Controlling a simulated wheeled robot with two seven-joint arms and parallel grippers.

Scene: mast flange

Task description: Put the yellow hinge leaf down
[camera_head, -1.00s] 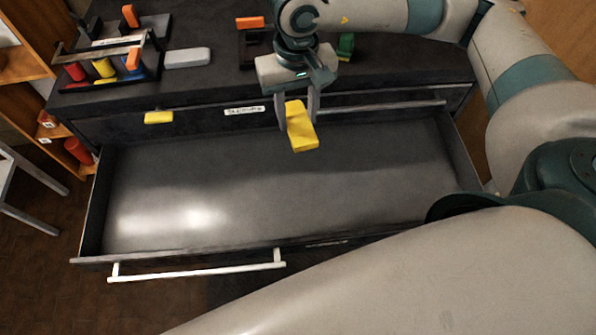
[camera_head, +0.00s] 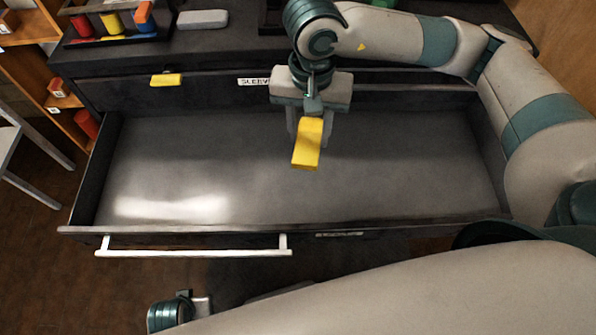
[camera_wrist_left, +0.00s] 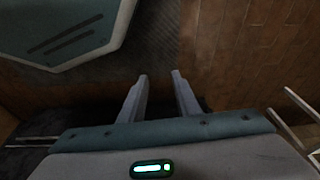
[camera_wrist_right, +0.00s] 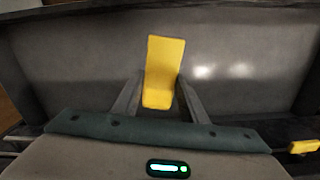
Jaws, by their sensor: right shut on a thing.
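The yellow hinge leaf (camera_head: 308,146) is a flat yellow piece in the jaws of my right gripper (camera_head: 309,128). In the head view it hangs over the right-middle part of the open drawer (camera_head: 200,165). In the right wrist view the leaf (camera_wrist_right: 163,72) stands out beyond the fingers of my right gripper (camera_wrist_right: 157,98), with the grey drawer floor behind it. I cannot tell whether the leaf touches the floor. In the left wrist view the fingers of my left gripper (camera_wrist_left: 159,95) stand apart with nothing between them, above the room floor.
The drawer is empty and its floor is clear. Its front has a white handle (camera_head: 195,252). Another yellow piece (camera_head: 166,80) is at the cabinet front behind the drawer. On the cabinet top are a rack with coloured pieces (camera_head: 113,24) and a grey block (camera_head: 202,18).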

